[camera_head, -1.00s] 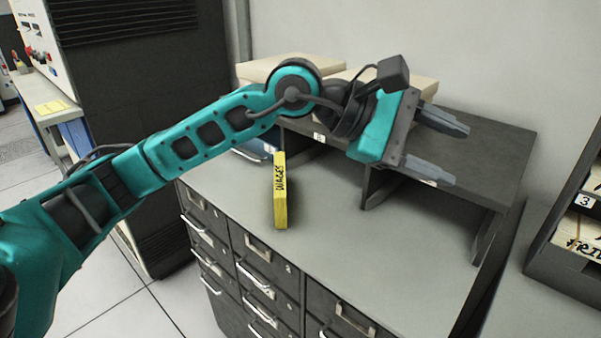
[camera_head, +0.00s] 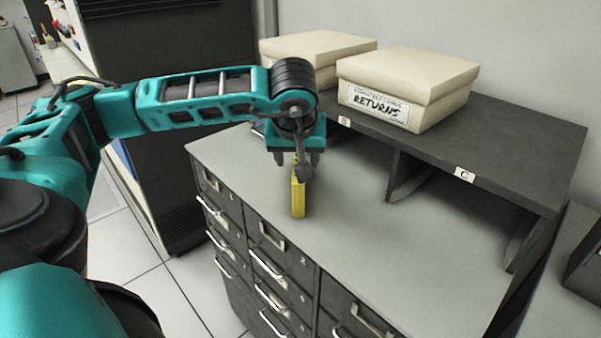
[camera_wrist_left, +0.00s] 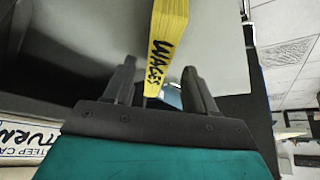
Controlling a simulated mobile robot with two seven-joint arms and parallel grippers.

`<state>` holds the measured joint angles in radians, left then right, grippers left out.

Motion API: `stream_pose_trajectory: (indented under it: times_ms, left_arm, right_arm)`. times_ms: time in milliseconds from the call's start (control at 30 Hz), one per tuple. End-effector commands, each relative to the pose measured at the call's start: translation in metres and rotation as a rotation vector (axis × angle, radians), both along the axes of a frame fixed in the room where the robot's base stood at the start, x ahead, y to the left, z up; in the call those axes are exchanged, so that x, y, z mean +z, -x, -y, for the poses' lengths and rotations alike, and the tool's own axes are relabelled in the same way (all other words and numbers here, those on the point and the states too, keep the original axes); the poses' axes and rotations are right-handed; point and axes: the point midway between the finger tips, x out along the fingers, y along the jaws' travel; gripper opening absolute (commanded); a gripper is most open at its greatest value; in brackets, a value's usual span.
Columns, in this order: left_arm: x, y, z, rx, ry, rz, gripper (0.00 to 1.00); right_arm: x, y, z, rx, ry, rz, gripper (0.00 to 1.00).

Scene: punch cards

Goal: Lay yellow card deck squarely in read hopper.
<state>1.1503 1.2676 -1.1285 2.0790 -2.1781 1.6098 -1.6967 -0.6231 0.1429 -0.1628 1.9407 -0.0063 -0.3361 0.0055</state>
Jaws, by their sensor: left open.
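The yellow card deck (camera_head: 298,198), lettered WAGES, stands upright on the grey top of the drawer cabinet, near its front edge. My left gripper (camera_head: 297,158) points down directly over it, and its palm hides part of the deck in the head view. In the left wrist view the deck (camera_wrist_left: 168,40) lies between the two open, dark fingers (camera_wrist_left: 157,75), with a gap on each side. I cannot make out the read hopper in these frames. My right gripper is not in view.
A dark shelf (camera_head: 500,150) with open bays stands behind the deck, carrying two cream boxes, one labelled RETURNS (camera_head: 408,85). The cabinet top (camera_head: 400,245) right of the deck is clear. A tall black cabinet (camera_head: 175,90) stands at left.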

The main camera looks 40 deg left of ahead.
Motion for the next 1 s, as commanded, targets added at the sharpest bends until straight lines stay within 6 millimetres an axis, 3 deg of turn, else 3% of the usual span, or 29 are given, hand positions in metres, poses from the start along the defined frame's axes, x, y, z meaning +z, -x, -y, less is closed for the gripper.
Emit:
stream_pose_trajectory:
  times_ms: [267,500,833,1000]
  left_arm:
    - [-0.02,-0.01,-0.007,0.0,0.001,0.0,0.56]
    - [-0.05,-0.025,-0.018,0.0,0.002,0.0,0.56]
    - [-0.056,-0.028,-0.02,-0.001,0.002,0.002,0.56]
    - [-0.056,-0.028,-0.02,-0.001,0.002,0.002,0.4]
  right_arm:
    - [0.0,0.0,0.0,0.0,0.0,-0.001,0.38]
    - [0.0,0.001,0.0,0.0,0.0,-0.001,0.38]
    - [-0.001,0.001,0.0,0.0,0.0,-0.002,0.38]
    - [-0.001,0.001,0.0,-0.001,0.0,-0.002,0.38]
